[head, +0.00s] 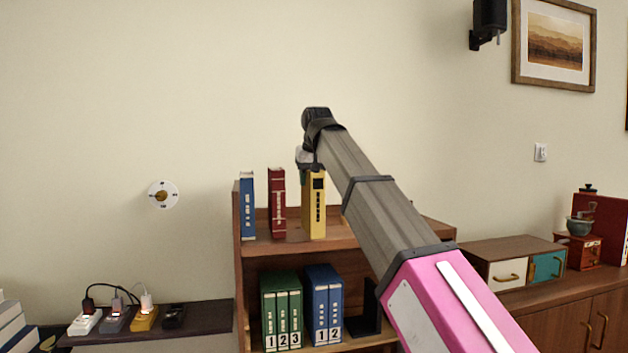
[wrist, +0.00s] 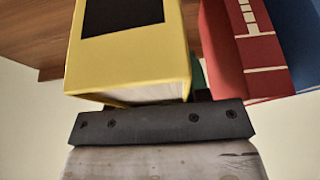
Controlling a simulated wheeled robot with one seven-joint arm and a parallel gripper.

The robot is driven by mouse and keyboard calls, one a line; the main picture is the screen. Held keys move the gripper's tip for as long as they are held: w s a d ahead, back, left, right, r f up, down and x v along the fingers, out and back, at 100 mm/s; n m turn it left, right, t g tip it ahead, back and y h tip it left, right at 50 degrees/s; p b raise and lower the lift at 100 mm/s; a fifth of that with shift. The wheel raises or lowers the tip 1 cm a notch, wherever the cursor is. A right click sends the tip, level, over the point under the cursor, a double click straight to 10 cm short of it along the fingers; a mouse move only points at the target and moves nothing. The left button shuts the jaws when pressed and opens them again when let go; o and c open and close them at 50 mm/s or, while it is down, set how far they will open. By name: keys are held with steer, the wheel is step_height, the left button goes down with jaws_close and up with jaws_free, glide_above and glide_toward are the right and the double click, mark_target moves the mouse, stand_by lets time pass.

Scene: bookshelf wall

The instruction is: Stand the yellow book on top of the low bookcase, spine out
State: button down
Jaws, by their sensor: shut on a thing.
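The yellow book (head: 314,212) stands upright on the top of the low bookcase (head: 345,238) in the head view, its spine with a dark label facing out. It is right of a red book and a blue book, with a gap between it and the red one. My gripper (head: 310,160) is at the book's upper end, shut on it. In the wrist view the yellow book (wrist: 130,50) fills the upper middle, just beyond a dark gripper part (wrist: 160,124). The fingertips are mostly hidden. Whether the book's base touches the bookcase top is hard to tell.
The red book (head: 277,202) and blue book (head: 247,205) stand to the left. Green binders (head: 282,311) and blue binders (head: 325,305) fill the shelf below, beside a black bookend (head: 367,310). A cabinet (head: 515,262) stands at right. A dark ledge (head: 200,320) with plugs is at left.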

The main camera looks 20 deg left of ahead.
steer(key=w+a+f, duration=0.1)
steer(key=w+a, duration=0.3)
steer(key=w, duration=0.3)
steer(key=shift+a+f, duration=0.15)
steer(key=shift+a, duration=0.2)
stand_by(0.7)
